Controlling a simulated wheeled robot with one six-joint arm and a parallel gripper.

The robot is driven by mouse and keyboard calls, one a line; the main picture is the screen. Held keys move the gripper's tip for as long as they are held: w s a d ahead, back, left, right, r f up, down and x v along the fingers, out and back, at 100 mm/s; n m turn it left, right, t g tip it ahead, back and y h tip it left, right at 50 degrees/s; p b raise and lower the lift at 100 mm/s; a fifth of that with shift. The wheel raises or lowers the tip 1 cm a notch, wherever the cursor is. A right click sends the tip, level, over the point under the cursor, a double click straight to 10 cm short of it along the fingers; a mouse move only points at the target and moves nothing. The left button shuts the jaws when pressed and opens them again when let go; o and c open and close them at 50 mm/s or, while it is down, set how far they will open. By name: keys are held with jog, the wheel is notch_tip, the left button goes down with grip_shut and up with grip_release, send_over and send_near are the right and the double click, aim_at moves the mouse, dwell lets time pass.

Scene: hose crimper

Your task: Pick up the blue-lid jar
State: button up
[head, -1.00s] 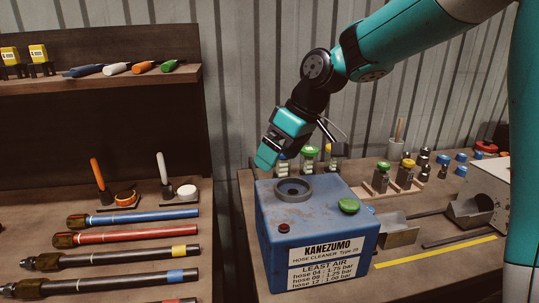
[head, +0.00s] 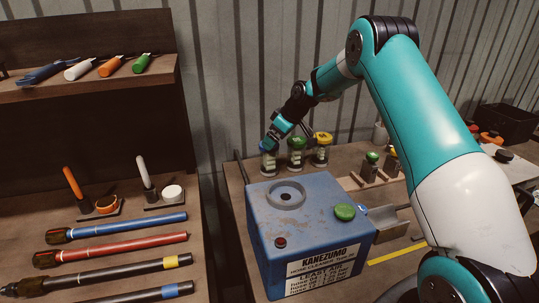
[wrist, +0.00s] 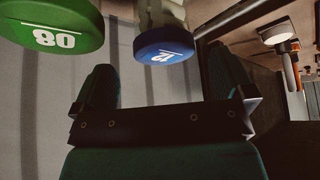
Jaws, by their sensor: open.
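The blue-lid jar (head: 268,163) stands behind the blue cleaner box in the head view, leftmost of three clear jars. Its blue lid, marked 12, shows at the top middle of the wrist view (wrist: 163,47). My gripper (head: 270,143) is at this jar's top and partly covers its lid in the head view. In the wrist view my gripper (wrist: 162,68) is open, with a finger on either side of the blue lid's line. I cannot tell whether either finger touches the jar.
The green-lid jar (head: 296,158) stands close to the right; its lid, marked 08, is beside one finger in the wrist view (wrist: 52,32). The yellow-lid jar (head: 322,152) is further right. The blue cleaner box (head: 310,225) stands in front. A corrugated wall (head: 240,80) is behind.

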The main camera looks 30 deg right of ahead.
aim_at(269, 158)
jog(key=shift+a+p+x, duration=0.2)
jog(key=shift+p+x, duration=1.2)
jog(key=shift+x, duration=1.7)
jog(key=shift+c, duration=0.5)
jog(key=shift+r, duration=0.1)
jog(key=c, duration=1)
